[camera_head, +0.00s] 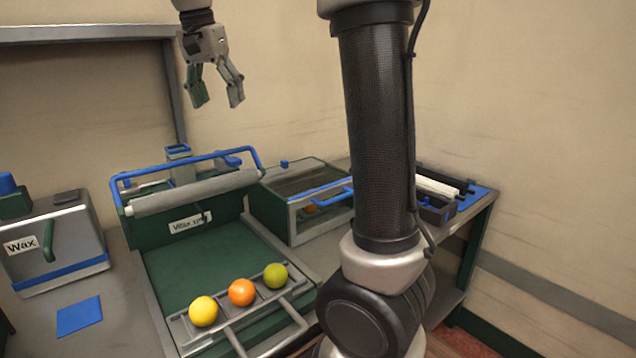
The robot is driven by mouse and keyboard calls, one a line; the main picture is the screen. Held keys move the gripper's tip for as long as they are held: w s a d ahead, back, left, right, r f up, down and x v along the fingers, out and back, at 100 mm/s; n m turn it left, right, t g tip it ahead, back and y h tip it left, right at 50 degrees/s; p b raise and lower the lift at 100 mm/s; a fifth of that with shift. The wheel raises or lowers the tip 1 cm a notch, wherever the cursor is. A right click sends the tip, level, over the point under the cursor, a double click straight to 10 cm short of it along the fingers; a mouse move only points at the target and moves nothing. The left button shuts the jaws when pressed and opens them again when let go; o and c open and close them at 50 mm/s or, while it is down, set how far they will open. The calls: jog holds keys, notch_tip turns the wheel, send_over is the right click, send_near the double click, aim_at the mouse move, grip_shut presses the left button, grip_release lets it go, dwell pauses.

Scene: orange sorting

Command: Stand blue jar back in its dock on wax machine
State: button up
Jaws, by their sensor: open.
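A small square blue-rimmed holder (178,150), perhaps the dock, stands up behind the roller. A small blue piece (232,160) shows just right of it, partly behind the handle; I cannot tell if it is the jar. Another blue upright piece (7,184) sits on a green block at the left edge, cut off by the frame. My gripper (217,102) hangs open and empty, fingers down, above and apart from the machine.
Yellow (203,311), orange (241,292) and green (275,275) fruits sit on the front rack. A grey box labelled Wax (62,245) and a blue pad (79,316) are at left. A lidded glass case (300,222) stands right. My arm hides part of the bench.

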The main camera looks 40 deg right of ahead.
jog(key=s+d+f+n+t, duration=0.1)
jog(key=s+d+f+n, duration=0.1)
jog(key=s, duration=0.6)
jog(key=s+d+f+n+t+y, duration=0.1)
jog(key=s+d+f+n, duration=0.2)
jog(key=s+f+n, duration=0.2)
jog(key=s+d+f+n+t+y, duration=0.1)
jog(key=s+d+f+n, duration=0.1)
jog(key=s+f, duration=0.5)
jog(key=s+n, duration=0.1)
jog(key=s, duration=0.4)
jog(key=shift+s+d+n, duration=0.3)
